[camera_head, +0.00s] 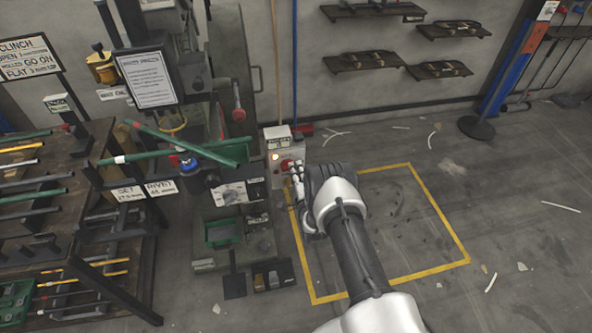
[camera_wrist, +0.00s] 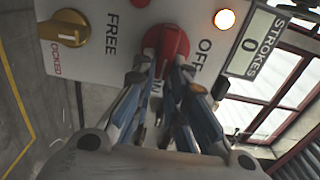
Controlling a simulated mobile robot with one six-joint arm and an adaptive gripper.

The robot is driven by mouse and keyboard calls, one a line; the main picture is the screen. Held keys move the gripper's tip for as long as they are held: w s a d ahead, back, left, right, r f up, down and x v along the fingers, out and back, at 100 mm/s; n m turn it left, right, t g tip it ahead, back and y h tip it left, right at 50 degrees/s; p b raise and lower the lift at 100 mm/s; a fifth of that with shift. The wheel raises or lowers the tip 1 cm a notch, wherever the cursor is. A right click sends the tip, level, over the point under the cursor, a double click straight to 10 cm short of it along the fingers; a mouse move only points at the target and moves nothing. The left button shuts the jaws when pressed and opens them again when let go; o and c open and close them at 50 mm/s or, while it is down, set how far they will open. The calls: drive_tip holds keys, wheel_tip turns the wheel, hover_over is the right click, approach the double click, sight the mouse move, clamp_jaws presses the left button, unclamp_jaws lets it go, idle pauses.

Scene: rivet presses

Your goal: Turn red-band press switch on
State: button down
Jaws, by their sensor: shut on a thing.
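A light grey control box (camera_head: 277,152) stands beside the press (camera_head: 215,150). Its red rotary switch (camera_wrist: 166,50) shows large in the wrist view, with OFF printed to its right and another label partly hidden behind my fingers. The switch also shows in the head view (camera_head: 286,164), just beyond my gripper. My gripper (camera_wrist: 162,72) is shut on the red switch, with its blue-grey fingers on either side of the knob's lower part. The fingers hide part of the switch, and its exact pointing direction is hard to tell. A lamp (camera_wrist: 224,19) on the panel glows.
A yellow knob (camera_wrist: 64,29) marked FREE and LOCKED sits left of the switch. A STROKES counter (camera_wrist: 250,45) reading 0 is at the panel's right. A rack of tubes (camera_head: 70,200) stands at the left.

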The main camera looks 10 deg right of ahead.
drive_tip(key=shift+f, duration=0.1)
idle(0.3)
drive_tip(key=c, duration=1.6)
unclamp_jaws()
drive_tip(key=s, duration=1.2)
